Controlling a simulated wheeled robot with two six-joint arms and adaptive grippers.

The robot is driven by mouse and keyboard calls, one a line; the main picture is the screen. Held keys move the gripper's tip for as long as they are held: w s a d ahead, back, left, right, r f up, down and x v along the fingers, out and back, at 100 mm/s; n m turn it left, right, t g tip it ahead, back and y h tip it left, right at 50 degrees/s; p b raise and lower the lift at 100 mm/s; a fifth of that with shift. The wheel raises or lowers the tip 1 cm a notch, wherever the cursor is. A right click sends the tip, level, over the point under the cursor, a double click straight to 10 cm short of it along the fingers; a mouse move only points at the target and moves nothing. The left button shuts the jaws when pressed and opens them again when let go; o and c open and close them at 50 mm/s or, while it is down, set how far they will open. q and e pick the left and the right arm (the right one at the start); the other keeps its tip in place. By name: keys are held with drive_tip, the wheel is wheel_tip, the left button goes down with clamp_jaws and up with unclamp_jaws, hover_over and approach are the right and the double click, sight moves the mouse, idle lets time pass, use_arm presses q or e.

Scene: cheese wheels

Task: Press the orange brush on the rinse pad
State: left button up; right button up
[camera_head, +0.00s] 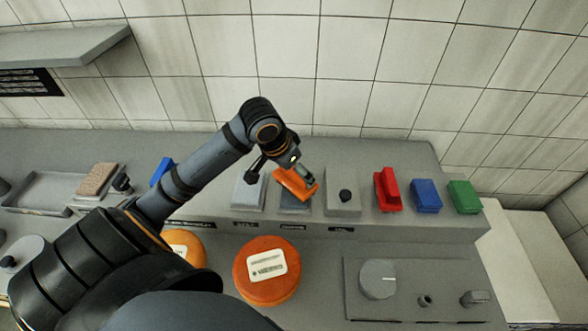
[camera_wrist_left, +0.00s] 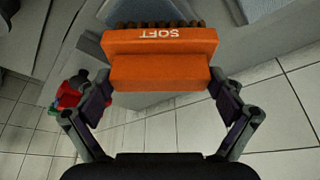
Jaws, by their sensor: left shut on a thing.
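The orange brush (camera_head: 296,185) is in my left gripper (camera_head: 293,172) over a dark grey pad (camera_head: 296,207) on the back shelf. In the left wrist view the brush (camera_wrist_left: 160,48) reads "SOFT" upside down, with dark bristles along its top edge. The fingers of my left gripper (camera_wrist_left: 162,95) are shut on its two sides. I cannot tell whether the bristles touch the pad. The label below the pad is too small to read surely, so I cannot confirm it is the rinse pad. My right gripper is not in view.
A pale pad (camera_head: 248,194) lies left, and a grey block with a black knob (camera_head: 345,195) right. Red (camera_head: 387,190), blue (camera_head: 425,196) and green (camera_head: 464,197) blocks stand further right. An orange cheese wheel (camera_head: 267,270) sits in front. A sponge (camera_head: 97,179) lies left.

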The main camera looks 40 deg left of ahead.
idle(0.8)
use_arm(q)
drive_tip(key=shift+s+f+p, duration=0.1)
drive_tip(key=shift+f+p, duration=0.05)
drive_tip(key=shift+p, duration=0.2)
idle(0.4)
wheel_tip(320, 180, up, 7)
drive_tip(key=p, duration=0.8)
drive_tip(key=shift+r+p, duration=0.2)
drive_tip(key=shift+p, duration=0.1)
drive_tip(key=shift+f, duration=0.1)
